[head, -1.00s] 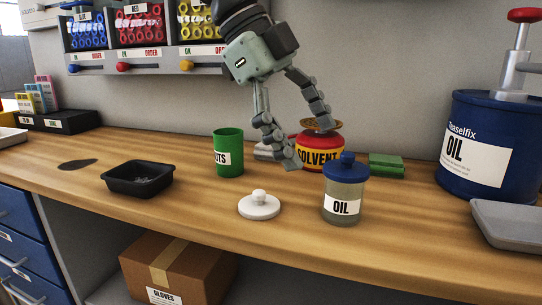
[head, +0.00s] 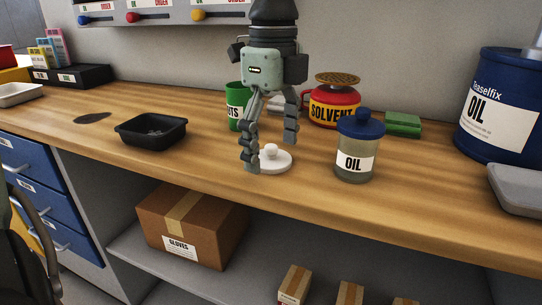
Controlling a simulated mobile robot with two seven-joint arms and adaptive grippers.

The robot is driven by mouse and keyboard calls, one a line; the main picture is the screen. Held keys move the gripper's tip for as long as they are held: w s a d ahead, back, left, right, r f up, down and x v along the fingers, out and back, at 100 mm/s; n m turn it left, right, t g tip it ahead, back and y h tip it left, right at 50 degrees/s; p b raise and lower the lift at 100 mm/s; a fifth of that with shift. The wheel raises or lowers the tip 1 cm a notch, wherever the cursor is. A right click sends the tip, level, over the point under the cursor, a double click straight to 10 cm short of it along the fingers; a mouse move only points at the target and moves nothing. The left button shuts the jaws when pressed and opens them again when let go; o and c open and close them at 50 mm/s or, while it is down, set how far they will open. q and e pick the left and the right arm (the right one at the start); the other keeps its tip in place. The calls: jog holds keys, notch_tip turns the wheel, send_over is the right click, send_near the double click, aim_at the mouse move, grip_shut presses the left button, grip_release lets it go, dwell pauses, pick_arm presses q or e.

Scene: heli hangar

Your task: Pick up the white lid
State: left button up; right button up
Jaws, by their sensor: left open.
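The white lid (head: 277,164) is a round disc with a knob on top, lying flat on the wooden workbench (head: 210,184). My left gripper (head: 271,156) points down above it with its fingers open. One finger is at the lid's left edge and partly covers it; the other is up and to the right, behind the knob. I cannot tell whether the left finger touches the lid. My right gripper is not in view.
The oil jar (head: 354,150) with a blue cap stands just right of the lid. Behind are a green cup (head: 235,112), partly hidden, and a red solvent can (head: 333,104). A black tray (head: 151,131) is at left. The bench's front edge is close.

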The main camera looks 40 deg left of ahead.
pick_arm(q)
jog(key=c, duration=0.9)
jog(key=shift+r, duration=0.1)
